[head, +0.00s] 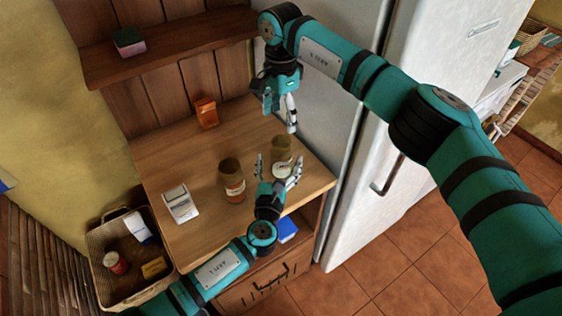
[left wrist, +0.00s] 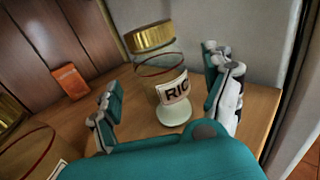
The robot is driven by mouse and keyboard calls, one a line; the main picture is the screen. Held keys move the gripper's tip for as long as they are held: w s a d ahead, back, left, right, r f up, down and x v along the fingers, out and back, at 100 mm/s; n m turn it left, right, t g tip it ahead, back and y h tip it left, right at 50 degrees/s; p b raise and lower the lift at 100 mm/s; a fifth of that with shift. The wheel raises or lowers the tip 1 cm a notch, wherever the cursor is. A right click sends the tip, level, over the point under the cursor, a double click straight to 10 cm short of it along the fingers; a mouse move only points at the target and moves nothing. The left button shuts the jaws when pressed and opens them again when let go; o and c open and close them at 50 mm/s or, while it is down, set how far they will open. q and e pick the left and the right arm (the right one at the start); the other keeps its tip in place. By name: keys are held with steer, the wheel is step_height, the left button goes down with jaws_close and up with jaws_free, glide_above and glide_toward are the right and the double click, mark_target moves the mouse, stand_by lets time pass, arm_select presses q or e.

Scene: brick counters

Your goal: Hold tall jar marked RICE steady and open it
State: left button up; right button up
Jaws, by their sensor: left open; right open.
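The tall jar marked RICE (head: 281,152) stands upright near the counter's right side. In the left wrist view the jar (left wrist: 172,90) shows clear glass, a white label and a gold lid (left wrist: 152,37) at its top. My left gripper (head: 278,167) is open, with its fingers on either side of the jar; it also shows in the left wrist view (left wrist: 168,102). Gaps show beside the jar, so the fingers look apart from it. My right gripper (head: 280,112) is open and empty, pointing down above and behind the jar.
A second jar (head: 232,182) stands left of the RICE jar. A white container (head: 180,204) and an orange box (head: 206,112) are on the wooden counter (head: 165,150). A basket (head: 100,240) stands at the left. The white fridge (head: 362,200) borders the counter's right.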

mark_target(279, 162)
arm_select(q)
steer(key=shift+w+d+f, duration=0.1)
steer(key=shift+w+d, duration=0.1)
steer(key=shift+w, duration=0.75)
steer(key=shift+w+d, duration=0.15)
steer(key=shift+w, duration=0.8)
steer(key=shift+s, duration=0.1)
steer(key=shift+c, duration=0.5)
jaws_close()
